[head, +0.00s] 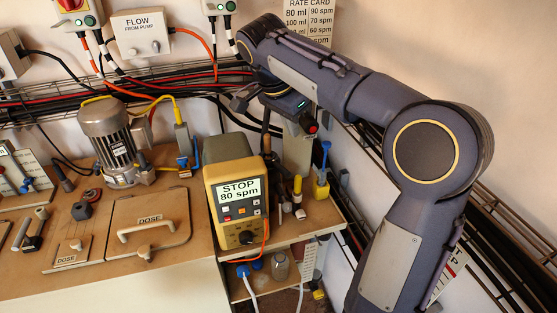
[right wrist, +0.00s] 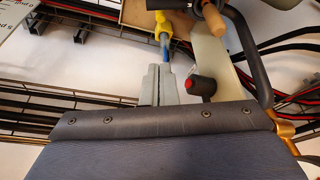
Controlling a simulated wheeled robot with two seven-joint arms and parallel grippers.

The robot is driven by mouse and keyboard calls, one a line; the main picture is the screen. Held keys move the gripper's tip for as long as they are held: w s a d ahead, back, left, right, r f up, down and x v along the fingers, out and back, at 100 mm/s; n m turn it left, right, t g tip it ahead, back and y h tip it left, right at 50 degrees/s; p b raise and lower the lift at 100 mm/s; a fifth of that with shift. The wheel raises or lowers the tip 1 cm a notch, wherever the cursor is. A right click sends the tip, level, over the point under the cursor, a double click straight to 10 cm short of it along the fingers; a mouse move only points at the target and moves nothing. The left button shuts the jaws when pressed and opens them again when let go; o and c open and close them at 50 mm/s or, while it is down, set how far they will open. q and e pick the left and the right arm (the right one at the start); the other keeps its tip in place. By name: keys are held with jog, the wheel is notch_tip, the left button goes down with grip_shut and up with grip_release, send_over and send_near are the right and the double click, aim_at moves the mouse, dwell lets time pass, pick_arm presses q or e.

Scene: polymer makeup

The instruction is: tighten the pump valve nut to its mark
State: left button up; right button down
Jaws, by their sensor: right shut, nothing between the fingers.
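My right arm reaches across the head view from the right. Its gripper (head: 302,121) hangs in front of the wall, right of the pump controller. In the right wrist view the grey fingers (right wrist: 160,84) are together and empty. Their tips are close in the picture to a blue-handled tool in a yellow block (right wrist: 162,35); I cannot tell the gap. That tool also shows in the head view (head: 322,167). The pump with a grey finned motor (head: 108,140) stands on the bench at left. I cannot make out the valve nut or its mark. My left gripper is out of view.
The yellow pump controller (head: 236,190) reads STOP, 80 spm. A red-tipped black knob (right wrist: 197,86) is beside the fingers. A pale upright panel (head: 297,158) stands behind the controller. Cables (head: 60,92) and wire trays run along the wall. The handled DOSE lid (head: 150,228) lies at front left.

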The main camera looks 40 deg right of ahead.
aim_at(277, 164)
jog(key=c, duration=2.1)
grip_release()
jog(key=shift+c, duration=0.2)
jog(key=shift+o, duration=1.1)
jog(key=o, duration=0.5)
jog(key=shift+s+d+f+n+y+b, duration=0.15)
jog(key=shift+f+n+y+b, duration=0.25)
jog(key=shift+f+n+b, duration=0.45)
jog(key=shift+o, duration=0.2)
jog(key=n+y+b, duration=0.1)
jog(key=n, duration=0.2)
jog(key=s+f+n+t+y+b, duration=0.1)
jog(key=n, duration=0.2)
jog(key=f+n+t+y+b, duration=0.1)
jog(key=n+y+b, duration=0.1)
jog(key=n, duration=0.2)
jog(key=shift+s+d+f, duration=0.1)
jog(key=shift+s, duration=0.15)
jog(key=f+n+b, duration=0.1)
jog(key=f, duration=0.1)
jog(key=w+a+f+n+t+y+b, duration=0.1)
jog(key=f+n, duration=0.1)
jog(key=w+f+n+t+b, duration=0.1)
jog(key=f+n, duration=0.1)
jog(key=shift+w+a+f+y, duration=0.2)
jog(key=shift+w+a+y, duration=0.05)
jog(key=shift+a+y, duration=0.05)
